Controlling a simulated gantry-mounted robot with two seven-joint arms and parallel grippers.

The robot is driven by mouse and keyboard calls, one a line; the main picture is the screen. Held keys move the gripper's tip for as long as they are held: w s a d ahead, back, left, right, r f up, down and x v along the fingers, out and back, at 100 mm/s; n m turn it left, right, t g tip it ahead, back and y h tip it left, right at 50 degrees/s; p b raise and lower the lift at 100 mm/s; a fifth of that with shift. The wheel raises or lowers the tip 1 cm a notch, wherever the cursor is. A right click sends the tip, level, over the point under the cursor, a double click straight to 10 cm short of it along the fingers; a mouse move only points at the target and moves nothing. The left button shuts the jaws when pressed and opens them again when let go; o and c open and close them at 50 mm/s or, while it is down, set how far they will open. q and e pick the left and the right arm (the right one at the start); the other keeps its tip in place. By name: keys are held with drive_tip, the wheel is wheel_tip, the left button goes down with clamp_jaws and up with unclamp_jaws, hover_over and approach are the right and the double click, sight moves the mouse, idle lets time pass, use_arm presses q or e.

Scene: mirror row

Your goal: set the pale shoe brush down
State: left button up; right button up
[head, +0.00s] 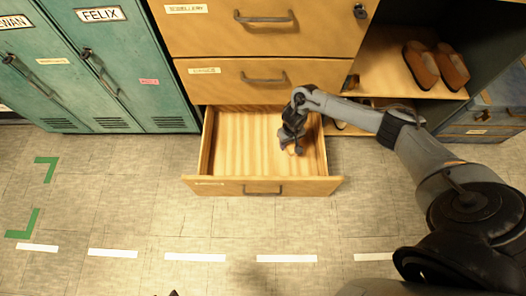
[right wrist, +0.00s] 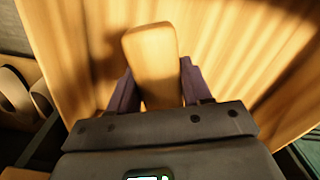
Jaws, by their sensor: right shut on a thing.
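The pale shoe brush (right wrist: 152,62) shows in the right wrist view as a light wooden block with rounded corners. It is between the fingers of my right gripper (right wrist: 155,95), which is shut on it. In the head view my right gripper (head: 293,142) points down inside the open bottom drawer (head: 240,140), in its right half. The brush is mostly hidden there by the gripper. I cannot tell whether the brush touches the drawer floor. A small dark tip at the bottom edge of the head view seems to be my left gripper (head: 174,293); its fingers cannot be made out.
The drawer's left part is bare. Shut drawers (head: 255,75) rise behind it. Brown shoes (head: 436,67) stand on a shelf (head: 385,65) at the right, near my right arm. Green lockers (head: 110,70) stand at the left. The floor in front is clear.

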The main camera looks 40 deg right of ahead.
drive_tip(key=shift+d+f+b, duration=0.2)
drive_tip(key=shift+f+b, duration=0.35)
drive_tip(key=shift+f, duration=0.5)
drive_tip(key=b, duration=0.7)
hover_over(263, 167)
drive_tip(key=d, duration=0.1)
wheel_tip(263, 167, down, 7)
drive_tip(key=shift+r, duration=0.15)
drive_tip(key=shift+w+a+f+b, duration=0.1)
drive_tip(key=shift+a+f+b, duration=0.15)
drive_tip(key=shift+a, duration=0.2)
wheel_tip(263, 167, down, 4)
drive_tip(key=b, duration=0.4)
drive_tip(key=shift+r, duration=0.1)
drive_tip(key=o, duration=1.1)
drive_tip(key=shift+f, duration=0.2)
drive_tip(key=shift+r, duration=0.15)
